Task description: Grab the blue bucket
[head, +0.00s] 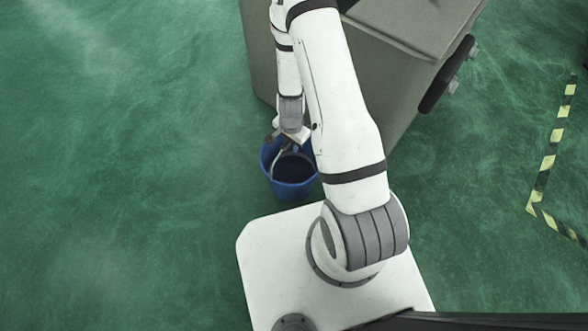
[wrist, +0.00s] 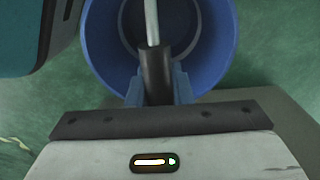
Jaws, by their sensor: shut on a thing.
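The blue bucket (head: 293,188) is in front of my base in the head view, below the end of my arm. The wrist view shows it from above as a round blue rim and inside (wrist: 200,45), with a thin pale handle bar that has a dark grip (wrist: 157,75). My gripper (wrist: 160,88) is shut on the dark grip of the handle, one blue finger on each side. In the head view my gripper (head: 284,140) is small and partly covers the bucket. I cannot tell whether the bucket touches the floor.
A large grey-beige machine or cabinet (head: 410,90) stands just behind the bucket and to the right. Black-and-yellow tape (head: 552,140) marks the green floor at the right. The floor (head: 120,160) to the left is clear. A teal-and-dark shape (wrist: 30,35) fills the wrist view's upper left.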

